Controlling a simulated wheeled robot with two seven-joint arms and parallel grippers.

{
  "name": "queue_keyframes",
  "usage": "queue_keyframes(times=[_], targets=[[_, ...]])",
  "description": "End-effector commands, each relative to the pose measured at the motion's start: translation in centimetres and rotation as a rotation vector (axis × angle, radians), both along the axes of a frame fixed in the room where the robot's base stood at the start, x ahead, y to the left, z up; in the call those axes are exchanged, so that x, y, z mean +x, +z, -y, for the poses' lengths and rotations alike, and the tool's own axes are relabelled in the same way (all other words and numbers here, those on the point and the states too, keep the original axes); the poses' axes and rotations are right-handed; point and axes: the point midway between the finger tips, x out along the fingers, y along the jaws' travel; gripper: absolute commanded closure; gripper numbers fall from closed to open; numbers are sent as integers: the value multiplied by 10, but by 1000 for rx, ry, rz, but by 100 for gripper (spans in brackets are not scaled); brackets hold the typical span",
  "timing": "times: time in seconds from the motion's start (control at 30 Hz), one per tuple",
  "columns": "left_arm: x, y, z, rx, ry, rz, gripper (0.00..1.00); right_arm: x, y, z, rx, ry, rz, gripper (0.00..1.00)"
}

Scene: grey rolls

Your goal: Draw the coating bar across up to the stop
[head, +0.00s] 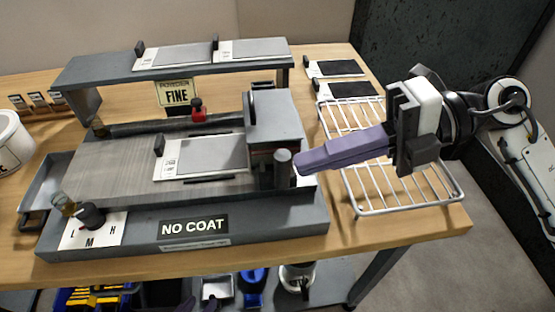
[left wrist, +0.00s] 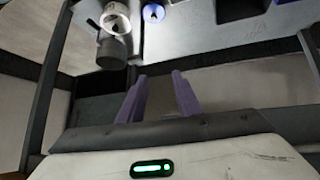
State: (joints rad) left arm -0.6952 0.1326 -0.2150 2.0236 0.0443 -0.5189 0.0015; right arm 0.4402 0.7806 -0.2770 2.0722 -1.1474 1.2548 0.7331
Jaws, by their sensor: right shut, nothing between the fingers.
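The coater (head: 190,195) stands on the wooden table. Its dark carriage block (head: 275,125), which appears to carry the coating bar, is at the bed's right end. A grey cylindrical knob (head: 284,170) stands on the carriage's front. A red clamp (head: 198,113), likely the stop, sits on the rear rail (head: 150,127). A grey panel (head: 212,154) with a white label strip lies on the bed, left of the carriage. My right gripper (head: 298,165) is shut and empty, its purple fingertips beside the knob; contact is unclear. My left gripper (left wrist: 160,80) is open and empty, low at the table's front.
A wire rack (head: 405,190) and dark panels (head: 345,89) lie to the right. A dial (head: 92,216) marked L, M, H and a NO COAT plate (head: 194,227) are at the front.

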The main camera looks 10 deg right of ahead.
Motion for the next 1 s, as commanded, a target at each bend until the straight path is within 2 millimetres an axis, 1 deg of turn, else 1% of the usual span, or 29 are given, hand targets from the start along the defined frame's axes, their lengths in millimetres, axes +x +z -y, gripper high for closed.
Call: queue_keyframes(times=[0.47, 1.0], targets=[[-2, -1, 0, 0, 0, -5, 69, 0, 0, -1, 0, 0, 0, 100], [2, 8, 0, 0, 0, 4, 69, 0, 1, -17, 0, 0, 0, 100]])
